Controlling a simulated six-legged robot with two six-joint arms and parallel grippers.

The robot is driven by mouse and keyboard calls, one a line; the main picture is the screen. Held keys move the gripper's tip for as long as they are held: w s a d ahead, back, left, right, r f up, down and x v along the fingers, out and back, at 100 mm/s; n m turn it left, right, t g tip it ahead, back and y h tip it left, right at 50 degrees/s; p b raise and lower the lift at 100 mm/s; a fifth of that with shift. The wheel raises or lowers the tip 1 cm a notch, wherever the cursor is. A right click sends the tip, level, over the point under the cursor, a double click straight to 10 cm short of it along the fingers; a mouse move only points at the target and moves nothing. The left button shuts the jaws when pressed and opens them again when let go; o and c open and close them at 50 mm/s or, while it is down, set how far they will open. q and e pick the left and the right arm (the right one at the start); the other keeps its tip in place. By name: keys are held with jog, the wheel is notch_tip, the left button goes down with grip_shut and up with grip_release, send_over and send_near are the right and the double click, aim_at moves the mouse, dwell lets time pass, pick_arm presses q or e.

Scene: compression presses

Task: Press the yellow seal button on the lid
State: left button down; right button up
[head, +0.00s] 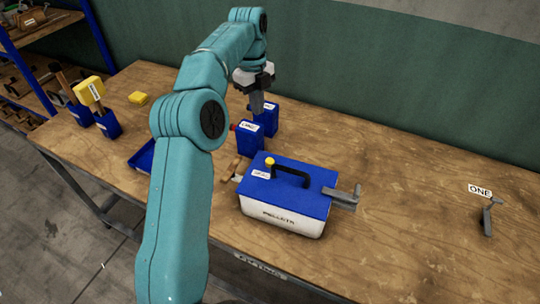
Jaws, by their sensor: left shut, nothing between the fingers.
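A white box labelled "PELLETS" (280,219) with a blue lid (308,201) stands on the wooden table. The lid has a black handle and a small yellow button (270,161) at its back left. My left gripper (257,110) is shut and empty, pointing down behind the box and apart from the button. It is in front of or above a blue labelled container (265,121); I cannot tell how close. My right gripper is not in view.
Another blue container (247,138) stands behind the box. Yellow-topped tools in blue holders (106,124), a yellow block (139,98) and a blue tray (143,156) are at left. A grey metal piece (487,218) lies at right. The table's right side is mostly clear.

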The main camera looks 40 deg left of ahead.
pick_arm(q)
notch_tip(320, 180, up, 2)
jog(key=shift+a+r, duration=0.1)
jog(key=shift+r, duration=0.1)
jog(key=shift+s, duration=0.1)
dwell(0.6)
